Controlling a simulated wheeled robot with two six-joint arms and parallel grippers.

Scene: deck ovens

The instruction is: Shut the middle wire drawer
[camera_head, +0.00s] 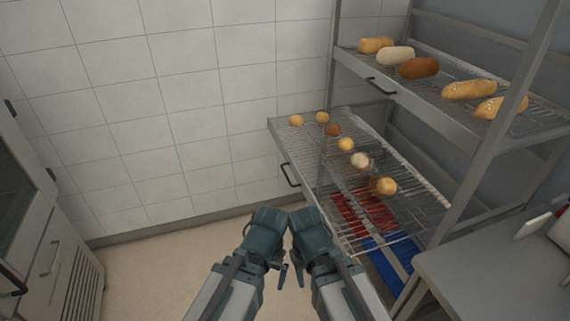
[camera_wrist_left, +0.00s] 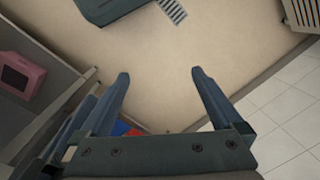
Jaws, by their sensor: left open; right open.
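The middle wire drawer (camera_head: 325,165) is pulled out from the rack towards the left, with several small rolls and buns on its wire grid. Its grey front bar carries a dark handle (camera_head: 289,175) on the left side. My left gripper (camera_head: 282,275) hangs below and in front of the drawer, clear of the handle; its two fingers are spread and empty in the left wrist view (camera_wrist_left: 160,77). My right gripper (camera_head: 299,274) is close beside the left one, also clear of the handle; its fingers are small in the head view, open, and I see nothing held.
An upper wire drawer (camera_head: 381,87) with several loaves sits in the rack above. Red (camera_head: 362,213) and blue (camera_head: 388,258) items lie below the middle drawer. A grey counter (camera_head: 490,275) stands at the right, cabinets (camera_head: 60,260) at the left. The floor (camera_head: 150,275) between is clear.

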